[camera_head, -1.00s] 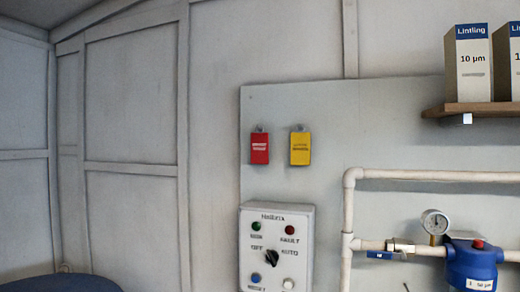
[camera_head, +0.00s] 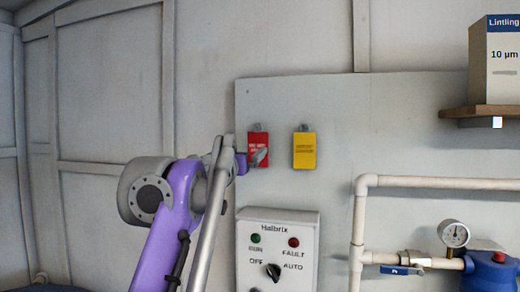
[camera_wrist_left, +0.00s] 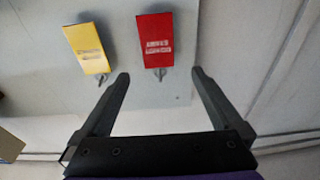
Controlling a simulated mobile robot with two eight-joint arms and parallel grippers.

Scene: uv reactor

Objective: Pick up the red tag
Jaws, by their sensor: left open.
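The red tag (camera_head: 257,148) hangs from a small hook on the grey panel, left of the yellow tag (camera_head: 304,150). My left gripper (camera_head: 250,158) is raised in front of the panel at the red tag and covers part of its lower edge. In the left wrist view the gripper (camera_wrist_left: 160,82) is open and empty. The red tag (camera_wrist_left: 156,40) and its hook lie ahead between the line of the two fingers, apart from both. The yellow tag (camera_wrist_left: 86,48) is beyond the other finger's tip. My right gripper is out of view.
A control box (camera_head: 278,245) with a knob and lamps is mounted below the tags. White pipes (camera_head: 440,183), a gauge (camera_head: 453,234) and a blue filter housing (camera_head: 490,270) are at the right. A shelf (camera_head: 480,112) with a box is at upper right.

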